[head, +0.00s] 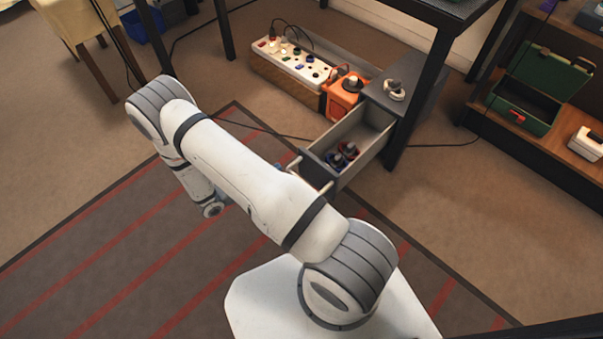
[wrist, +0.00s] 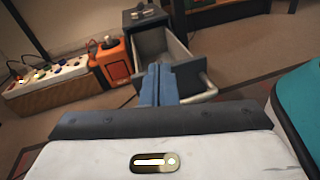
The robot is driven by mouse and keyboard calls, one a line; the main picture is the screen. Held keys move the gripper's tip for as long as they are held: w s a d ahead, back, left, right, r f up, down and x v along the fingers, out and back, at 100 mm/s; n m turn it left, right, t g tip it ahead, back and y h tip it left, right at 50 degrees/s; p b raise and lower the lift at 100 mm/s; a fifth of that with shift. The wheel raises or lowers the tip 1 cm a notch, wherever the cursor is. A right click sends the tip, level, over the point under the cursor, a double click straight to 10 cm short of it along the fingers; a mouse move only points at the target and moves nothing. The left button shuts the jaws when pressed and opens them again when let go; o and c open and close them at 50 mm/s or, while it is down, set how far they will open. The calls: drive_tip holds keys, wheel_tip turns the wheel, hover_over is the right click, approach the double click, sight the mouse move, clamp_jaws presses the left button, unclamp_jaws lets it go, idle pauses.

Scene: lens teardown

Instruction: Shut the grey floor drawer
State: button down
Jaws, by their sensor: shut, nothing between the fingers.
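The grey floor drawer (head: 350,128) stands pulled out of its low grey cabinet (head: 415,82) in the head view. Its front panel carries a pale bar handle (head: 313,172), and small blue and red items (head: 343,155) lie inside. In the wrist view the open drawer (wrist: 178,50) is ahead, with its front panel (wrist: 190,77) towards me. My gripper (wrist: 158,68) has its blue fingers shut together, empty. They overlap the left end of the front panel in that view; I cannot tell whether they touch it. In the head view my arm hides most of the gripper.
An orange box (head: 345,92) and a white panel with knobs (head: 294,62) stand left of the cabinet. Dark table legs (head: 425,90) rise beside it. A black cable crosses the floor. An open green case (head: 530,95) sits on a shelf at right.

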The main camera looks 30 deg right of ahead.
wheel_tip(320, 180, down, 9)
drive_tip(key=n+t+b, duration=0.2)
drive_tip(key=n+t, duration=0.1)
drive_tip(key=b, duration=0.5)
approach(309, 158)
drive_tip(key=shift+n+t, duration=0.3)
drive_tip(key=shift+t, duration=0.1)
drive_tip(key=x, duration=0.6)
drive_tip(key=shift+s+d+f, duration=0.1)
drive_tip(key=shift+s+f, duration=0.1)
drive_tip(key=shift+s, duration=0.1)
drive_tip(key=shift+w+d+r, duration=0.15)
drive_tip(key=shift+w+d, duration=0.05)
drive_tip(key=shift+d, duration=0.2)
